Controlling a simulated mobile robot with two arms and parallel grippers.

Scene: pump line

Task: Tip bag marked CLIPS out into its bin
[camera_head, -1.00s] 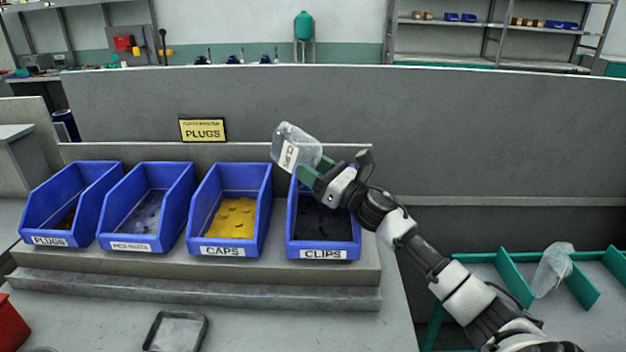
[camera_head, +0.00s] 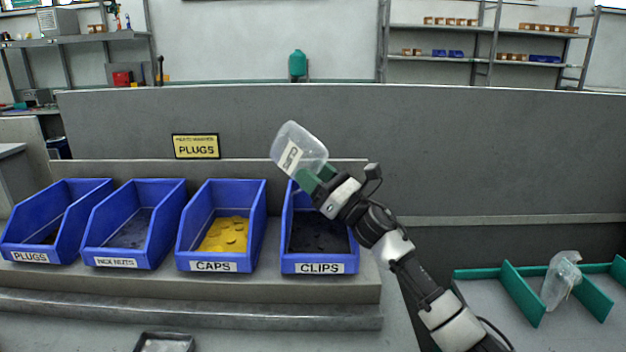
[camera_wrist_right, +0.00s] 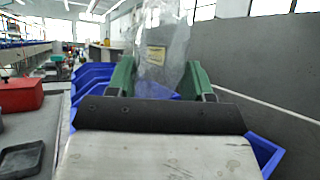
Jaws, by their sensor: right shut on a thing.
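My right gripper (camera_head: 316,183) is shut on a clear plastic bag (camera_head: 312,150) with a white label; the label's lettering is tilted and too small to read fully. The bag is tilted, its far end up and left, above the back of the blue CLIPS bin (camera_head: 320,267). Dark pieces lie in that bin. In the right wrist view the clear bag (camera_wrist_right: 163,55) stands between the green fingers (camera_wrist_right: 160,80); I make out no pieces in it. My left gripper is not in view.
Blue bins marked CAPS (camera_head: 213,266), with yellow pieces, and PLUGS (camera_head: 30,257) stand to the left, with another bin between. A yellow PLUGS sign (camera_head: 196,146) is behind. Another clear bag (camera_head: 561,281) lies among green dividers (camera_head: 522,293) at right.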

